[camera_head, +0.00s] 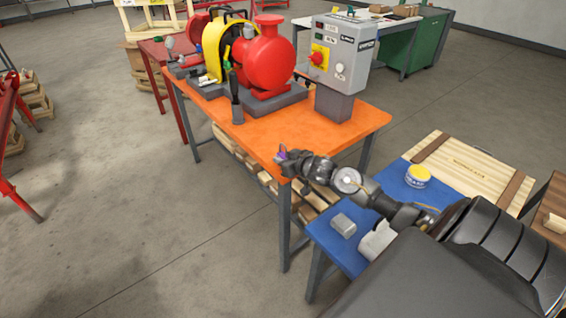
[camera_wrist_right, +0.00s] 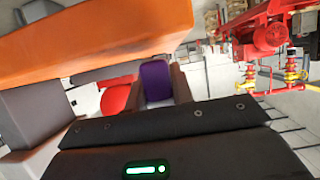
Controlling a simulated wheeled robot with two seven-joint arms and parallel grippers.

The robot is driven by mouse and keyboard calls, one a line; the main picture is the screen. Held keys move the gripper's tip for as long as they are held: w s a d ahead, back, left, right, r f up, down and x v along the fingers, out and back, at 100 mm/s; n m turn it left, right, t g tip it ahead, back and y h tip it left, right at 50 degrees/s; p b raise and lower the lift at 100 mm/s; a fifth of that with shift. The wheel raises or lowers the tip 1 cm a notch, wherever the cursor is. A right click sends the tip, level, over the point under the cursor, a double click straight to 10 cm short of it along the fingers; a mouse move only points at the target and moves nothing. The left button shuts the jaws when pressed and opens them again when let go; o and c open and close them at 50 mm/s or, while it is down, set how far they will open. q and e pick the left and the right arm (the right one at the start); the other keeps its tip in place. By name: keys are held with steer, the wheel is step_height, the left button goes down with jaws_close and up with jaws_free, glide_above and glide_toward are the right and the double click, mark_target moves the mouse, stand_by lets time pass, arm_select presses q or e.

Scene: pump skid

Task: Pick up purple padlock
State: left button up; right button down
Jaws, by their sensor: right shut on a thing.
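The purple padlock (camera_wrist_right: 156,82) shows in the right wrist view, upright between the two fingers of my right gripper (camera_wrist_right: 157,84). The gripper is shut on it. In the head view the right gripper (camera_head: 279,156) is at the near edge of the orange table (camera_head: 350,118). Only a small purple patch of the padlock (camera_head: 282,154) shows there, the rest being hidden by the fingers. Whether the padlock touches the table cannot be told. My left gripper is not in view.
A red pump (camera_head: 265,62) with a yellow guard (camera_head: 213,50) and a grey control box (camera_head: 341,52) stand on the orange table. A blue bench (camera_head: 399,187) at the right holds a yellow tin (camera_head: 418,175) and a grey block (camera_head: 343,225).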

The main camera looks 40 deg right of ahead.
steer(key=s+a+r+p, duration=0.1)
steer(key=s+a+r, duration=0.7)
steer(key=s+r, duration=0.3)
steer(key=shift+a+r+p, duration=0.25)
steer(key=shift+r+p, duration=0.05)
steer(key=shift+p, duration=0.05)
